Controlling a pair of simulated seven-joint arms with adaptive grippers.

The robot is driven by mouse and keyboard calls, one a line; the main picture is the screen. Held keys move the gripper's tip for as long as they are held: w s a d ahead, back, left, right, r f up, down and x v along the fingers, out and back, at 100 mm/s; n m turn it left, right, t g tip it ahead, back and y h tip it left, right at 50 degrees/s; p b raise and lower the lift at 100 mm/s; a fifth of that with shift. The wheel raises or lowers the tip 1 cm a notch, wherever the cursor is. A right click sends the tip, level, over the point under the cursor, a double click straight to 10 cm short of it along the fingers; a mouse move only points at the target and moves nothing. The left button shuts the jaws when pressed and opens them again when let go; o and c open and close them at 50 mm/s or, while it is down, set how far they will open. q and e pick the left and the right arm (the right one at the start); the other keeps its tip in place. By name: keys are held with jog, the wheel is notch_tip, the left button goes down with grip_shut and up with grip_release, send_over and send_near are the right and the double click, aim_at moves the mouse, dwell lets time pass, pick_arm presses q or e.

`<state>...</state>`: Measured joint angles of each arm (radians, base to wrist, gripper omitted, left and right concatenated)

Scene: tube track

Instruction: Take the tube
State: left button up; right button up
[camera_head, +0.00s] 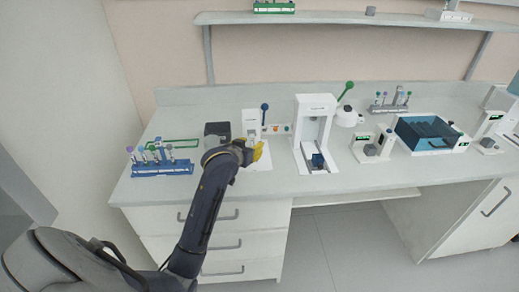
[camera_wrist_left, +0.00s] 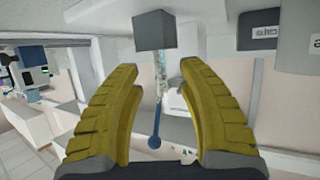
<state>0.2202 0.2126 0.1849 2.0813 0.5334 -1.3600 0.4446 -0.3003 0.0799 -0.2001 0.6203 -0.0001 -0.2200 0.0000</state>
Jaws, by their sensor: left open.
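A slim clear tube (camera_wrist_left: 160,75) with a blue ball-shaped end (camera_wrist_left: 155,142) shows in the left wrist view. Its far end meets a dark grey block (camera_wrist_left: 154,30). My left gripper (camera_wrist_left: 158,72) is open, with its yellow fingers on either side of the tube and gaps between. In the head view the gripper (camera_head: 255,152) is at the front of a small white device (camera_head: 250,122). A blue ball-topped tube (camera_head: 264,112) stands upright by that device. The gripper and arm hide what lies just below. My right gripper is not in view.
A blue rack (camera_head: 160,169) with several tubes stands at the left of the counter. A white device (camera_head: 315,108) with a blue block (camera_head: 318,160) stands right of the gripper. A blue bin (camera_head: 425,134) is further right. The counter's front strip (camera_head: 340,184) is clear.

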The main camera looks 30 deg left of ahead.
pick_arm(q)
jog(key=shift+w+a+f, duration=0.1)
jog(key=shift+w+f, duration=0.05)
jog(key=shift+w, duration=0.2)
grip_shut()
dwell(0.4)
notch_tip(320, 180, up, 20)
dwell(0.8)
